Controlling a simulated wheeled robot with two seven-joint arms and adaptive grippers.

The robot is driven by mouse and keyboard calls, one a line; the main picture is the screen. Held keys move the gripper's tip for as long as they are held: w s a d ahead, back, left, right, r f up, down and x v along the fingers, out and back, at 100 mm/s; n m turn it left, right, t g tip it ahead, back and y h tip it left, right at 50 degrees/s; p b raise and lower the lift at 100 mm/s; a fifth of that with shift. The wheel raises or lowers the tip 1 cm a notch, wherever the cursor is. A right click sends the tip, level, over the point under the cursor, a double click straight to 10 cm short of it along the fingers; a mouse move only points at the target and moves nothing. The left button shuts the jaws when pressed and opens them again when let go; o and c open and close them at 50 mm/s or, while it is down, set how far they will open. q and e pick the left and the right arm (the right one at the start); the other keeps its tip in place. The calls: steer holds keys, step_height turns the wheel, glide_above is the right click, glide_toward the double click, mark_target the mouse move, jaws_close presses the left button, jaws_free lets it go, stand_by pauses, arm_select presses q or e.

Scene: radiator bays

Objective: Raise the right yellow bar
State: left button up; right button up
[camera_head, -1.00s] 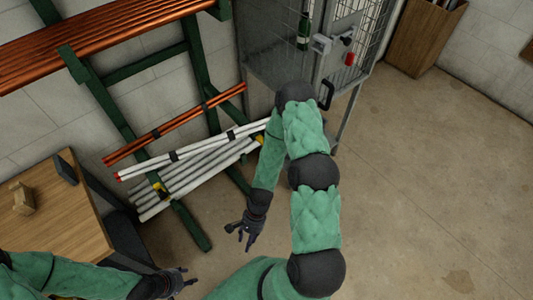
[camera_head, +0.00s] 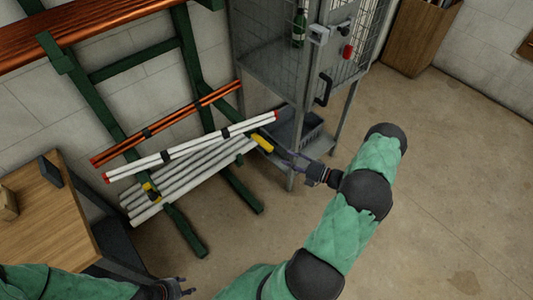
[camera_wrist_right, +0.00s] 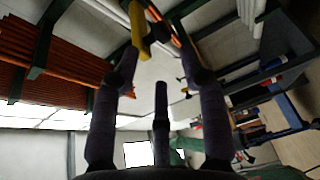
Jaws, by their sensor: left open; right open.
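The right yellow bar (camera_head: 262,142) sticks out from the green rack's right post, just below the white pipes. It also shows in the right wrist view (camera_wrist_right: 140,32), close to the tip of the left-hand finger; I cannot tell if they touch. My right gripper (camera_head: 284,154) is open, just right of the bar's outer end. In the right wrist view its fingers (camera_wrist_right: 160,58) are spread with nothing held between them. The left yellow bar (camera_head: 150,191) is on the rack's left post. My left gripper (camera_head: 182,289) is open and empty at the bottom edge.
White pipes (camera_head: 190,182) and orange pipes (camera_head: 165,124) lie across the green rack. A wire cage cabinet (camera_head: 290,70) stands right behind my right gripper, with a dark crate (camera_head: 300,130) low inside. A wooden table (camera_head: 45,225) is at left. The floor at right is clear.

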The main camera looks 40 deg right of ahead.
mark_target(266, 152)
steer(key=b+x, duration=0.2)
steer(key=x, duration=0.8)
steer(key=shift+w+a+f, duration=0.1)
steer(key=shift+w+a, duration=0.1)
jaws_close()
